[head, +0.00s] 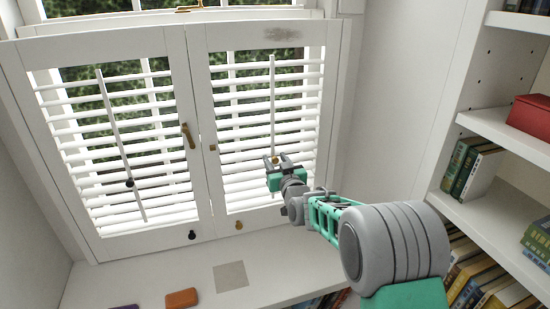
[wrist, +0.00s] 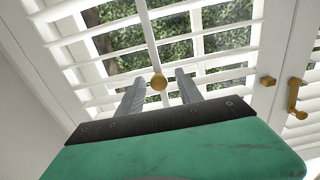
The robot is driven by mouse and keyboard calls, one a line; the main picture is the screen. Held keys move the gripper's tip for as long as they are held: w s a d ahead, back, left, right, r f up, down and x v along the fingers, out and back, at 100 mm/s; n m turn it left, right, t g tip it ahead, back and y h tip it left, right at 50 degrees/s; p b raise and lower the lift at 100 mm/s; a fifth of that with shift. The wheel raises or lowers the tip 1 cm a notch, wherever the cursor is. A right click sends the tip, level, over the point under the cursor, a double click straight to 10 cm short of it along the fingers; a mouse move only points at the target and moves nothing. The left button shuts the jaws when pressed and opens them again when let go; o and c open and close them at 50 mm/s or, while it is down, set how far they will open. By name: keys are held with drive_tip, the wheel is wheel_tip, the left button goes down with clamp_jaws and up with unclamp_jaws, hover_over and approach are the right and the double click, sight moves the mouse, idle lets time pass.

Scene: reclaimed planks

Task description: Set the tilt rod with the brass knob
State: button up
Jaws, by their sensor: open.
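The tilt rod (head: 272,100) with the brass knob (head: 274,160) runs down the front of the right shutter panel. Its louvers (head: 235,125) stand open, with greenery showing between them. My gripper (head: 278,160) is open at the knob, low on that rod. In the wrist view, the brass knob (wrist: 159,82) appears between my two spread fingertips, with the rod (wrist: 148,35) rising above it. I see no finger touching the knob; how deep it sits between the fingers is hard to tell.
The left panel has another tilt rod (head: 118,135) with a dark knob (head: 130,183). A brass latch (head: 187,135) sits between the panels. Small knobs, dark (head: 192,235) and brass (head: 238,225), are on the bottom rails. A bookshelf (head: 490,215) stands at right; an orange item (head: 182,298) lies below.

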drive_tip(key=shift+w, duration=0.2)
drive_tip(key=shift+c, duration=0.5)
clamp_jaws()
idle(0.8)
